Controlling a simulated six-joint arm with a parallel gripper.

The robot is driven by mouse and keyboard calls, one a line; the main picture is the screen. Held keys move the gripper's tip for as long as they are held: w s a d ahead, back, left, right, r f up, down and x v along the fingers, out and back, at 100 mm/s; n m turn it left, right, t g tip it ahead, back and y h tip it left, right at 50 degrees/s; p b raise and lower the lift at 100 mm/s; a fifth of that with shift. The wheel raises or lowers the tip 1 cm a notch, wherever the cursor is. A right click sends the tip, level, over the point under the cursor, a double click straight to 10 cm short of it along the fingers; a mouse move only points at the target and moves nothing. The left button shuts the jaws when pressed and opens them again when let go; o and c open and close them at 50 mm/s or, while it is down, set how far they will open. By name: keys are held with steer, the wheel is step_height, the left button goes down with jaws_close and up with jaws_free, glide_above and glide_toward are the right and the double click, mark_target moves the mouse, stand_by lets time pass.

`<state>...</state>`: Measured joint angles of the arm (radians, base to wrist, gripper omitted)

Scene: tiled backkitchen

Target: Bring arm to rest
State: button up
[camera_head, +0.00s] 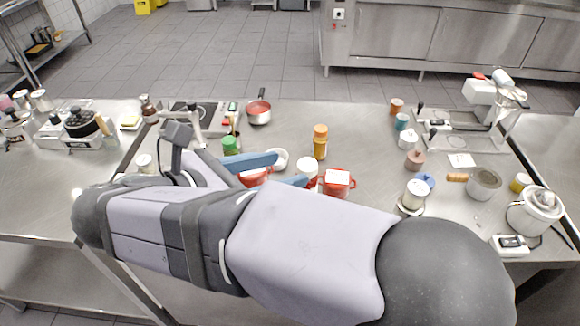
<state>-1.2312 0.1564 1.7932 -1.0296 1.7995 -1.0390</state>
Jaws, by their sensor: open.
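My arm reaches across the near side of the steel table (370,130) from the lower right toward the left. My gripper (292,168) has two blue fingers that point right and stand apart, open. I see nothing held between them, though the arm hides part of the area. A white round dish (278,158) and a white cup (307,168) show close to the fingertips. A red pot (256,178) is partly hidden behind the fingers. Whether the fingers touch any of these I cannot tell.
A red pot with a white top (338,184) stands right of the gripper, an orange jar (320,142) behind it. A red pan (259,112) lies farther back. Cups, a saucepan (484,184) and a white cooker (535,212) crowd the right. The table's back middle is clear.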

steer(key=shift+s+a, duration=0.15)
stand_by(0.5)
steer(key=s+a+f+m+g+y, duration=0.2)
steer(key=a+f+m+y, duration=0.4)
steer(key=f, duration=0.6)
steer(key=s+f+m+g+y, duration=0.2)
steer(key=s+f+m+g, duration=0.3)
steer(key=s+f, duration=0.5)
steer(key=w+d+m+g+p, duration=0.1)
steer(key=w+d+m+p, duration=0.1)
steer(key=d+m, duration=0.6)
steer(key=w+d+m+g+y+p, duration=0.1)
steer(key=w+d+m+p, duration=0.2)
steer(key=d+m, duration=0.5)
steer(key=d, duration=0.9)
steer(key=shift+w+d+g+y, duration=0.2)
steer(key=shift+g+y, duration=0.1)
